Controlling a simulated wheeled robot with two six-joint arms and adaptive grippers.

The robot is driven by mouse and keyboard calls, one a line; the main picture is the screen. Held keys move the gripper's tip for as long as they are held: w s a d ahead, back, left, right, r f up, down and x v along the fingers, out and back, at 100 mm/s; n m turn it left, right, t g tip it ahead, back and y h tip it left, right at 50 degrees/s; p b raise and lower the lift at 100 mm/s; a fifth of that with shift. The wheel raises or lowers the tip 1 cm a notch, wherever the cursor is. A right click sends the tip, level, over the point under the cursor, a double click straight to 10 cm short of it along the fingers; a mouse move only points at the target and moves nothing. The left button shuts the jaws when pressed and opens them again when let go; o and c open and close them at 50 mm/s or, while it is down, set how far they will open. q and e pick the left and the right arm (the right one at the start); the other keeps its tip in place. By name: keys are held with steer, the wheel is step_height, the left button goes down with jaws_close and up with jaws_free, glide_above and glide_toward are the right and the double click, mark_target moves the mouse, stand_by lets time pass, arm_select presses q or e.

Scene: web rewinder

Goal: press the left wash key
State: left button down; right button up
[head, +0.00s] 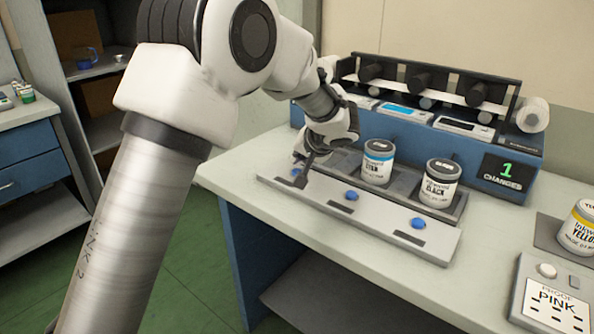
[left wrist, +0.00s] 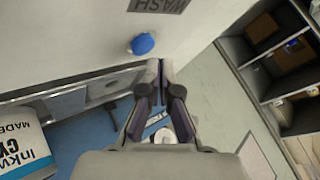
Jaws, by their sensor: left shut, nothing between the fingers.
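The wash panel (head: 380,218) is a pale grey strip along the table's front with three blue round keys. The left wash key (head: 295,172) is at its left end, partly hidden by my left gripper (head: 302,179). The middle key (head: 351,195) and right key (head: 418,223) are clear. In the left wrist view the blue key (left wrist: 143,44) sits beside a WASH label (left wrist: 160,5), just beyond the tips of my shut, empty left gripper (left wrist: 160,68). I cannot tell whether the fingertips touch the key. My right gripper is not in view.
A cyan ink can (head: 378,165) and a black ink can (head: 440,184) stand in a tray behind the panel. The blue rewinder (head: 515,178) is behind them.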

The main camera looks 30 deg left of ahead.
arm_select(q)
steer(key=shift+r+p, duration=1.5)
steer(key=shift+r, duration=1.1)
steer(key=shift+f, duration=0.1)
